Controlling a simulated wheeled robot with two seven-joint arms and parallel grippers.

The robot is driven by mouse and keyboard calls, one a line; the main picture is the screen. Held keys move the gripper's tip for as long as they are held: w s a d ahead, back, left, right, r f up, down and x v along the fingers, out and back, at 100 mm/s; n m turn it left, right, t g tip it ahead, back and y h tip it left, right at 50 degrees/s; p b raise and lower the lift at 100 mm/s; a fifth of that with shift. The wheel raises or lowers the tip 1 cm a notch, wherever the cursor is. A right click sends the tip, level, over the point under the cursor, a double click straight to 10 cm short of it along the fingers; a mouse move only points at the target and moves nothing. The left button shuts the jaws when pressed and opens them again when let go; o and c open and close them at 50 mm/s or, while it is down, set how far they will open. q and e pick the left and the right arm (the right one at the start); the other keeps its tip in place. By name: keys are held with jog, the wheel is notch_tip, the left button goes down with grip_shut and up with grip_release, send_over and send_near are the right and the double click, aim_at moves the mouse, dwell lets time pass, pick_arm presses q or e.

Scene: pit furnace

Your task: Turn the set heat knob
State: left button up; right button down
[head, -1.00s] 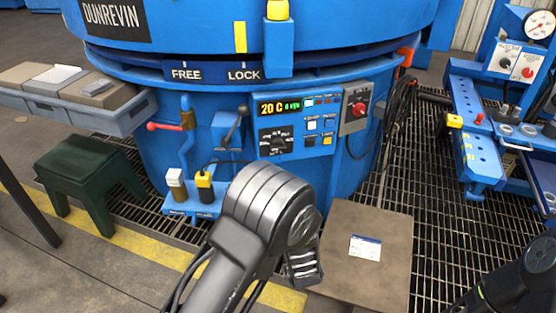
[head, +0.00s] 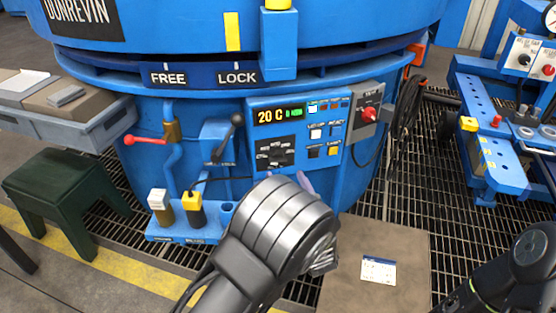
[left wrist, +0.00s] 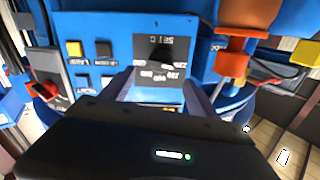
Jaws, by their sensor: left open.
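The control panel (head: 296,132) on the blue furnace has a black dial plate (head: 275,153) with white lettering, below a display reading 20 C. The set heat knob itself is hard to make out on this plate. In the left wrist view the dial plate (left wrist: 160,50) appears upside down, straight ahead between the fingers. My left gripper (head: 291,181) is just below the plate in the head view, mostly hidden by my forearm. In the left wrist view, my left gripper (left wrist: 159,75) is open with nothing visible between its fingers. My right gripper is out of view.
A grey box with a red knob (head: 368,114) is right of the panel. A black-handled lever (head: 227,138) and a red handle (head: 146,141) are left of it. A green stool (head: 62,190) stands at left. A blue bench (head: 490,140) is at right.

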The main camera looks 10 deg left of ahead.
aim_at(279, 162)
pick_arm(q)
jog(key=shift+w+a, duration=0.1)
jog(key=b+x, duration=0.2)
jog(key=x, duration=0.4)
jog(key=shift+w+a+f, duration=0.1)
jog(key=shift+w, duration=0.1)
jog(key=shift+w+a, duration=0.3)
jog(key=shift+w, duration=0.25)
jog(key=c, duration=1.4)
